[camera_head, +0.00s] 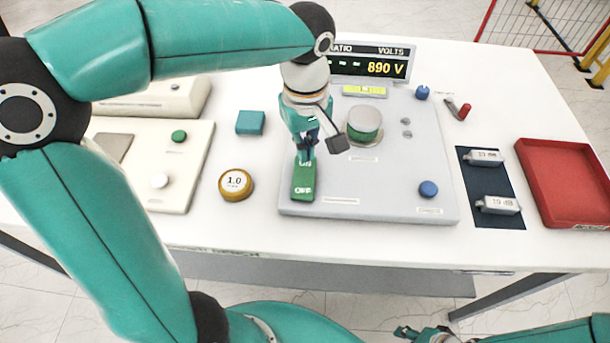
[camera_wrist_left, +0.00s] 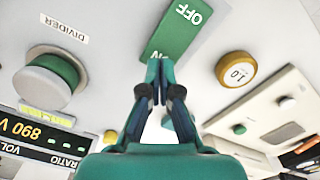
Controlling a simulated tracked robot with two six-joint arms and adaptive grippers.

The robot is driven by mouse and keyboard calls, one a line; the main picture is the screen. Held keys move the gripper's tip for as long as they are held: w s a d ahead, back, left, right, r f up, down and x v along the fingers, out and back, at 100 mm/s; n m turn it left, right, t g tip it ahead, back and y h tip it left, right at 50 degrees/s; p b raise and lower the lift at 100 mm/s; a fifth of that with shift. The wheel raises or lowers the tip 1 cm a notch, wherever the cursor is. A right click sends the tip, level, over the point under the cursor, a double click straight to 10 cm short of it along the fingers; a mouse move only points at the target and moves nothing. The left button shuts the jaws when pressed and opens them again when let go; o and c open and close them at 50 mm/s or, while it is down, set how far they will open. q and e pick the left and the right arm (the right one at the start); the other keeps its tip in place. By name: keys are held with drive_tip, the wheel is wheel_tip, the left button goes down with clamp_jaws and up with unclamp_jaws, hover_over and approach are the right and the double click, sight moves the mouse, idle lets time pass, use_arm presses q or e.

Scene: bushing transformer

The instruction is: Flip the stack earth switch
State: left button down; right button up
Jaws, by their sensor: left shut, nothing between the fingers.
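A green rocker switch (camera_head: 303,187) marked ON and OFF sits at the left front of the grey instrument panel (camera_head: 390,199). My left gripper (camera_head: 306,157) points down at its far, ON end, with closed fingers. In the left wrist view the closed, empty fingertips (camera_wrist_left: 159,62) are at the ON end of the switch (camera_wrist_left: 182,30), partly covering that word, and the OFF end is clear. I cannot tell whether the tips touch it. My right gripper (camera_head: 420,333) shows only partly at the bottom edge, and its jaws are unclear.
A green-and-grey knob (camera_head: 364,122) stands right of my gripper, below a display (camera_head: 368,63) reading 890 V. A yellow round weight-like piece (camera_head: 235,184) marked 1.0 lies left of the panel. A red tray (camera_head: 567,181) is at the right. The table front (camera_head: 350,237) is clear.

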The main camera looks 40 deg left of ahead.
use_arm(q)
drive_tip(key=shift+f+b, duration=0.9)
drive_tip(key=shift+f, duration=0.3)
idle(0.4)
wheel_tip(320, 180, up, 7)
drive_tip(key=p, duration=0.6)
idle(0.7)
